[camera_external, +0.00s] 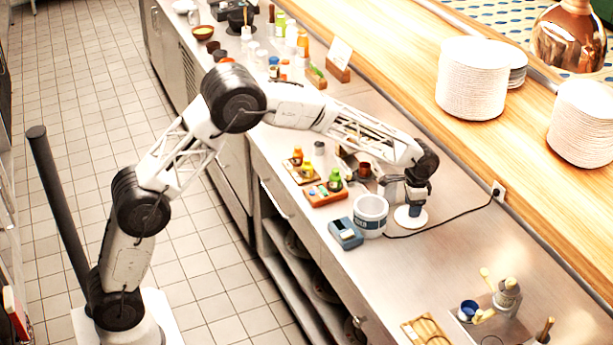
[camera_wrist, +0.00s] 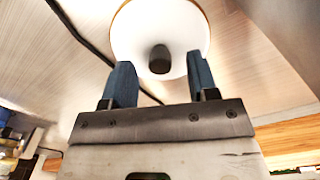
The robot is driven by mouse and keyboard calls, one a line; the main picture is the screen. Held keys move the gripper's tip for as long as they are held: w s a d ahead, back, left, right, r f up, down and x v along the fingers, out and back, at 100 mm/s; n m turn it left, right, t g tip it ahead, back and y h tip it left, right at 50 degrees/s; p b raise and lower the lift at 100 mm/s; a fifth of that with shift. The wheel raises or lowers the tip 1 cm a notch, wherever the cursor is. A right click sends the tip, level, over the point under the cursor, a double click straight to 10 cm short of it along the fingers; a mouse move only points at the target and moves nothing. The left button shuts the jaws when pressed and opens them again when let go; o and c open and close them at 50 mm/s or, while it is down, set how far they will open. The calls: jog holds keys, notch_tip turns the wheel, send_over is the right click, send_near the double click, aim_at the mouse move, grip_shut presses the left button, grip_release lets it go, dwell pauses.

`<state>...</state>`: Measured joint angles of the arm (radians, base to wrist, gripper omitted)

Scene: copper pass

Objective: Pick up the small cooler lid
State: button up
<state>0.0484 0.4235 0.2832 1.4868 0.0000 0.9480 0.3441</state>
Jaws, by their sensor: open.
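The small cooler lid is a white round disc (camera_external: 404,222) lying on the steel counter, to the right of a white tub with a blue band (camera_external: 370,214). In the wrist view the lid (camera_wrist: 183,32) fills the top middle, with a dark knob (camera_wrist: 160,62) on it. My gripper (camera_external: 415,208) points down over the lid in the external view and partly hides it. In the wrist view my gripper (camera_wrist: 159,68) has its two blue fingers apart, with the knob showing between their tips. Nothing is held; whether the fingers touch the lid cannot be told.
A blue-grey box (camera_external: 345,233) stands beside the tub. An orange tray (camera_external: 326,193) with small bottles lies behind it. A black cord (camera_external: 446,227) runs from near the lid to a wall socket (camera_external: 497,191). The counter is clear to the lid's front right.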

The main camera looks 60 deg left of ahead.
jog(key=shift+f, duration=0.95)
grip_shut()
jog(key=shift+r, duration=0.1)
jog(key=shift+r, duration=4.95)
